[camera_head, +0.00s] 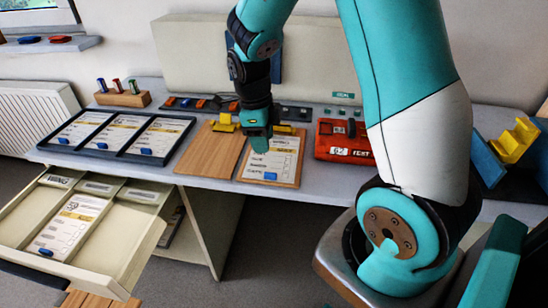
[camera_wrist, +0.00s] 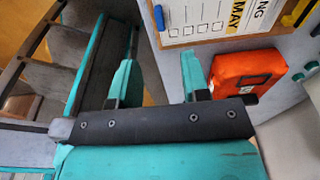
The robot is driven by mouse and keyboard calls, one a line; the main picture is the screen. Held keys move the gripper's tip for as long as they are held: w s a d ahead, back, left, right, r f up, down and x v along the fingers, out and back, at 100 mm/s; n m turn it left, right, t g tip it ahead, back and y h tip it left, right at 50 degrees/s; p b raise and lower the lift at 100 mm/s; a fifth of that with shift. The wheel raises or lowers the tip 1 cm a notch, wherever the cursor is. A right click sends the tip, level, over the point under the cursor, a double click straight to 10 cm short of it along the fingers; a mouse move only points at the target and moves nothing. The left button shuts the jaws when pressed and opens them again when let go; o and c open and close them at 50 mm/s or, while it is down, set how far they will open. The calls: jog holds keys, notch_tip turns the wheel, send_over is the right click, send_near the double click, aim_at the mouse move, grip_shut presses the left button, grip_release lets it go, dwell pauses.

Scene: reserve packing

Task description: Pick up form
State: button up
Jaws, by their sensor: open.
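A white printed form (camera_head: 273,157) with a blue tab at its lower edge lies on a wooden clipboard (camera_head: 243,178) on the desk. In the wrist view the form (camera_wrist: 215,16) shows at the top, cut off by the frame. My gripper (camera_head: 259,143) overlaps the form's upper left part in the head view; its height above it is hard to judge. In the wrist view my gripper (camera_wrist: 158,80) is open with nothing between its fingers. Three similar forms lie in a dark tray (camera_head: 70,154) on the left, and another form (camera_head: 68,225) lies in the open drawer.
A bare wooden board (camera_head: 208,152) lies left of the clipboard. A red pouch (camera_head: 343,141) lies to its right and shows in the wrist view (camera_wrist: 247,70). The open drawer (camera_head: 131,254) juts out at lower left. A stamp rack (camera_head: 123,98) stands at the back left.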

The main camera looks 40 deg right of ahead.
aim_at(267, 173)
jog(key=f, duration=1)
jog(key=shift+s+d+f, duration=0.25)
jog(key=shift+s+f, duration=0.05)
jog(key=shift+s, duration=0.05)
grip_shut()
